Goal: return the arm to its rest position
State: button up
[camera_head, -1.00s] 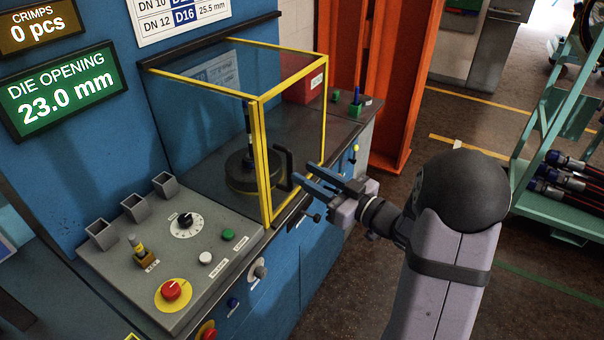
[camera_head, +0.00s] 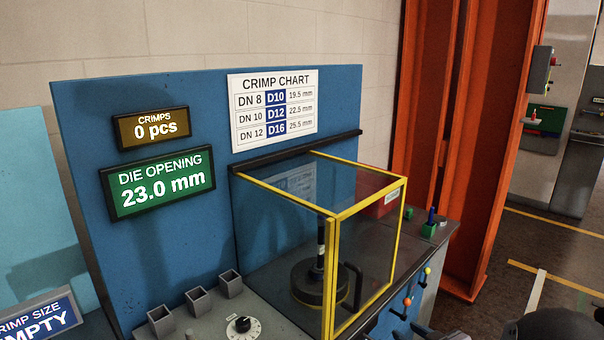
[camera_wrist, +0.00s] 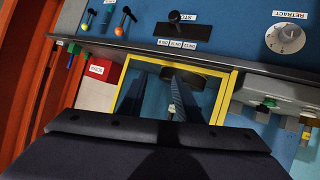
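My gripper (camera_head: 428,332) shows only in part at the bottom edge of the head view, right of the crimping machine. In the wrist view, two long bluish fingers (camera_wrist: 160,84) reach forward from a dark bar. They look apart, with nothing seen held between them. The rest of my arm is mostly below the head view, so its full pose is hidden.
The blue crimping machine (camera_head: 88,140) has a yellow-framed clear guard (camera_head: 336,262) close to my gripper. Its displays read 0 pcs and 23.0 mm. An orange steel column (camera_head: 425,110) stands behind. Bare floor (camera_head: 550,245) lies to the right.

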jog(key=s+d+f+m+g+h, duration=0.35)
jog(key=s+f, duration=0.25)
jog(key=s, duration=0.2)
jog(key=s+d+f+m+g+h, duration=0.2)
jog(key=s+d+f+g, duration=0.35)
jog(key=s, duration=0.25)
jog(key=s+a+r+m+g+y, duration=0.25)
jog(key=s+a+g, duration=0.35)
jog(key=s+a, duration=0.75)
jog(key=w+a+r+n+t, duration=0.2)
jog(key=a+r+n, duration=0.1)
jog(key=a+r, duration=0.2)
jog(key=shift+w+a+t, duration=0.4)
jog(key=shift+a, duration=0.55)
jog(key=shift+c, duration=0.7)
